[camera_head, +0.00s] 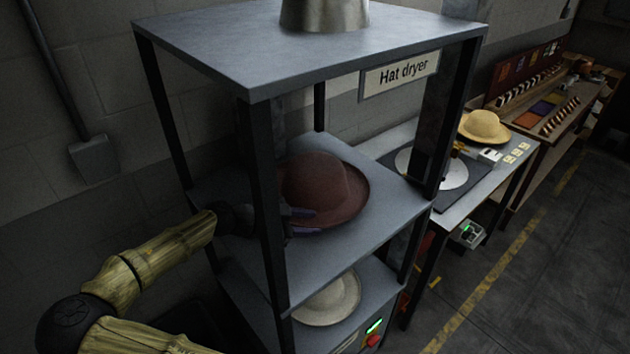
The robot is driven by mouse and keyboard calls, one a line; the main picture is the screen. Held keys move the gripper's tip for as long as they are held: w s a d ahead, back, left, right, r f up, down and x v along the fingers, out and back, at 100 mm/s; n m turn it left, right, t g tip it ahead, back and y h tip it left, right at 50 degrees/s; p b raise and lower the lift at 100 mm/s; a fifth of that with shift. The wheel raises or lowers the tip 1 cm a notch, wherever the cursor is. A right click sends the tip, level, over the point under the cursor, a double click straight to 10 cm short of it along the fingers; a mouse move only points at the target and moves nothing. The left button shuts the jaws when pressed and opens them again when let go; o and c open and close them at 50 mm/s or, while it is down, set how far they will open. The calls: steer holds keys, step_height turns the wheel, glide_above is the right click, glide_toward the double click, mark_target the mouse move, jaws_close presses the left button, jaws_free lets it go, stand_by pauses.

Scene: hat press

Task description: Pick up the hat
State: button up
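A dark red hat (322,187) with a round crown sits upright on the middle shelf (378,240) of the rack labelled "Hat dryer". My gripper (300,222) reaches in from the left, behind the front post, at the near left brim of this hat. Its fingers are partly hidden by the post and lie at or just under the brim. I cannot tell whether they are closed on it. A pale hat (330,300) lies on the lower shelf, and a yellow hat (483,126) is on the bench to the right.
Dark posts (262,200) stand at the rack's corners, one close to my gripper. The top panel (310,45) covers the shelf. A bench (507,165) with a round white plate (438,170) stands right of the rack. The floor (540,270) at right is clear.

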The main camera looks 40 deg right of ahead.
mark_target(332, 222)
steer(key=shift+x, duration=0.85)
steer(key=shift+d, duration=0.1)
steer(key=shift+d+p, duration=0.2)
steer(key=shift+p, duration=0.2)
steer(key=p+x, duration=0.1)
steer(key=x, duration=0.1)
steer(key=p+x, duration=0.1)
steer(key=x, duration=0.1)
steer(key=shift+w+d+p, duration=0.15)
steer(key=shift+w+p, duration=0.05)
steer(key=shift+p, duration=0.15)
steer(key=shift+d+f, duration=0.2)
jaws_close()
